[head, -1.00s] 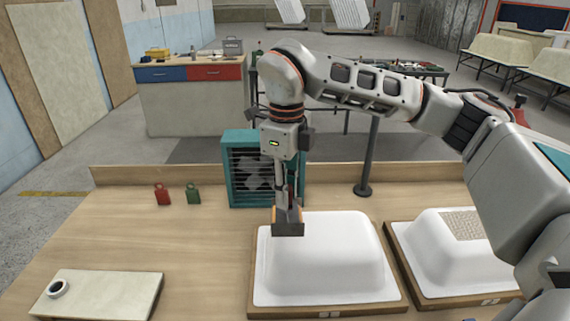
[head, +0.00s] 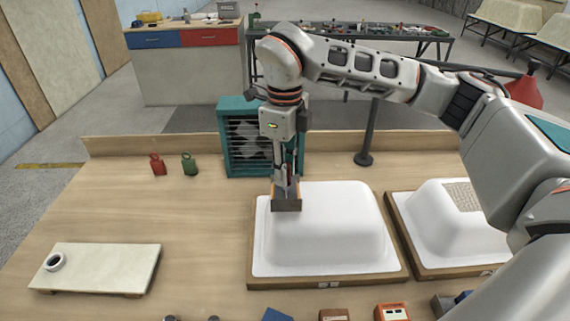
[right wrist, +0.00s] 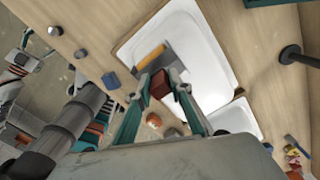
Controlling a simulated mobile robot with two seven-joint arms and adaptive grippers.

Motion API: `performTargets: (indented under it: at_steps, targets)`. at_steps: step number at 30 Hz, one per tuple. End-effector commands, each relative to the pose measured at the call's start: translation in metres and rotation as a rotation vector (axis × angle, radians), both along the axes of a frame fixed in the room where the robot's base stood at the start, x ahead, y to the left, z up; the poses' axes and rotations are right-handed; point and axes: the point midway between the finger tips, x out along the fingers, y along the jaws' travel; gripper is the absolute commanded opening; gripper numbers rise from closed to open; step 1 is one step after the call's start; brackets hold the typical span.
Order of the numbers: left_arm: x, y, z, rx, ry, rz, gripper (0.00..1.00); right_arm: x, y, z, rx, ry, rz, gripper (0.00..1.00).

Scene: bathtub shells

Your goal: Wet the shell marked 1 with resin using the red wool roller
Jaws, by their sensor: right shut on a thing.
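A white upturned shell (head: 335,235) sits on a wooden board at the middle of the bench. A second white shell (head: 450,225), with a beige woven patch on top, sits to its right. Each board has a small front tag, too small to read surely. My right gripper (right wrist: 160,82) is shut on a tool's dark red block-like grip. The tool (head: 286,198) has a wide grey plate and an orange edge strip (right wrist: 150,57). It is over the middle shell's back left part; I cannot tell whether it touches. I cannot make out a red wool roller.
A teal fan box (head: 234,150) and a dark post (head: 364,157) stand behind the shells. Small items line the near edge.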

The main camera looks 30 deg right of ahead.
Motion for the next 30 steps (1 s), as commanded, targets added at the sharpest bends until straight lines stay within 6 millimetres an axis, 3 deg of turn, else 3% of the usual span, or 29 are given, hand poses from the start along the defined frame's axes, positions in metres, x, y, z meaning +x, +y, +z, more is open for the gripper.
performTargets:
  at_steps: [10, 30]
  targets:
    - [0.0083, -0.0011, 0.0060, -0.003, -0.017, 0.000, 0.63, 0.0003, 0.0000, 0.0002, 0.000, -0.001, 0.000, 0.03]
    - [0.0048, -0.0037, 0.0005, -0.009, -0.010, 0.004, 0.63, 0.0003, -0.0001, -0.0076, 0.000, -0.001, 0.000, 0.03]
